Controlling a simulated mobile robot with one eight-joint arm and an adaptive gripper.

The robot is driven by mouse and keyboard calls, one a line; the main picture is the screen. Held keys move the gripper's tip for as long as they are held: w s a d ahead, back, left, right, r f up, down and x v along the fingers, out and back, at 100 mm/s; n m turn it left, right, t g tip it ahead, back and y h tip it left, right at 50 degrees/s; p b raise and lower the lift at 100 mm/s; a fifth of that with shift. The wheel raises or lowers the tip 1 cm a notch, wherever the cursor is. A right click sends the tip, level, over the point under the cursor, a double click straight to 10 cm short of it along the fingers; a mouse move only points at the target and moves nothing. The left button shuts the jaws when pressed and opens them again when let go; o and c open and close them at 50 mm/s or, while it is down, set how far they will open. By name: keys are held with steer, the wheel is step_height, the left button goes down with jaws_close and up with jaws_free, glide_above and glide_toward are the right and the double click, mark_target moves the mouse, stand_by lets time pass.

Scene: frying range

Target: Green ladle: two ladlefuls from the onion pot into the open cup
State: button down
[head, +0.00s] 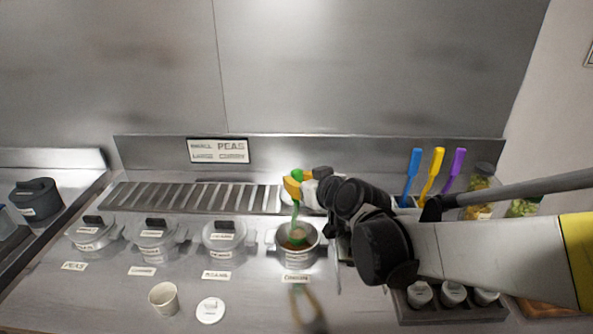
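The green ladle (296,215) stands nearly upright, its lower end inside the open onion pot (298,258). My gripper (296,184) is shut on the top of the ladle's handle, above the pot. Brownish contents show inside the pot. The open cup (163,299) is pale and stands upright at the front of the counter, left of the pot. Its inside looks empty from here. A white lid (211,310) lies flat to the right of the cup.
Three lidded pots (224,240) stand in a row left of the onion pot. Behind them is a slotted grille (190,196). Blue, yellow (431,170) and purple handles stand in a holder behind my arm. A dark rack (450,310) holds several lidded cups at the right.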

step_height(320, 180, up, 7)
steer(key=p, duration=0.4)
steer(key=shift+f+p, duration=0.15)
steer(key=shift+p, duration=0.25)
steer(key=shift+f, duration=0.1)
